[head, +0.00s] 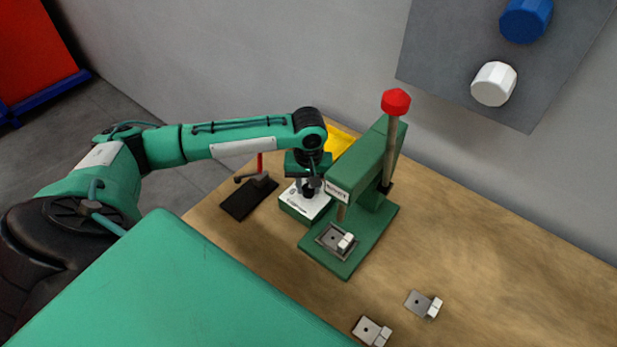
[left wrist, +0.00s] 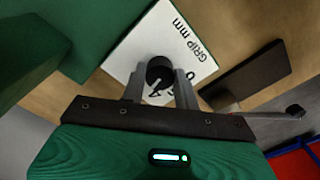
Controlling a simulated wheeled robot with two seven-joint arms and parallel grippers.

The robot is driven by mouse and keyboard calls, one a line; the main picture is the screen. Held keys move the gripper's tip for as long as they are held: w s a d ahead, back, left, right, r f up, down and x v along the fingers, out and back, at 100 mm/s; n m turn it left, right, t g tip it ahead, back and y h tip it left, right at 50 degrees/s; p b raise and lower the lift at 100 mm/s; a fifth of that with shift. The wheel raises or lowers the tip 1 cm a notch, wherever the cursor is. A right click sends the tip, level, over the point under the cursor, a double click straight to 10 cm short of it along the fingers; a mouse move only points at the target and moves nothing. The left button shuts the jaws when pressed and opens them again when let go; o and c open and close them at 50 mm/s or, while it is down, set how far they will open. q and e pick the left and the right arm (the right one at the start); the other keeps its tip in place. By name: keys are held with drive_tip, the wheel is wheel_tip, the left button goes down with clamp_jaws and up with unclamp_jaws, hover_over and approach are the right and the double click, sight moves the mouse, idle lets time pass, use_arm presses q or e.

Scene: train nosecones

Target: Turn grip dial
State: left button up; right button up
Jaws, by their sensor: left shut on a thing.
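The grip dial (left wrist: 159,72) is a dark round knob on a white plate marked "GRIP mm" (left wrist: 165,38). In the head view its small green box with a white top (head: 300,205) stands on the table, left of the green press. My left gripper (head: 309,187) points down over this box. In the left wrist view its two grey fingers (left wrist: 159,88) stand on either side of the knob and are shut on it. A pale pointer line shows by the knob, and part of the scale is hidden by the fingers. My right gripper is not in view.
The green press (head: 370,190) with a red-knobbed lever (head: 396,101) stands close to the right of the box. A black plate (head: 248,198) lies to its left. Small metal parts (head: 424,304) lie at the front. The table's right side is clear.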

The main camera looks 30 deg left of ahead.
sight(308, 188)
use_arm(q)
drive_tip(key=shift+r+m+p, duration=0.3)
drive_tip(key=shift+m+p, duration=0.3)
drive_tip(key=shift+p, duration=0.2)
drive_tip(key=shift+f+m+p, duration=0.2)
drive_tip(key=shift+m+p, duration=0.2)
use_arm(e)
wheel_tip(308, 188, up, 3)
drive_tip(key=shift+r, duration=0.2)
use_arm(q)
drive_tip(key=o, duration=1)
drive_tip(key=shift+c, duration=0.2)
wheel_tip(308, 188, up, 14)
drive_tip(key=b, duration=0.2)
drive_tip(key=shift+f+b, duration=0.15)
drive_tip(key=shift+b, duration=0.2)
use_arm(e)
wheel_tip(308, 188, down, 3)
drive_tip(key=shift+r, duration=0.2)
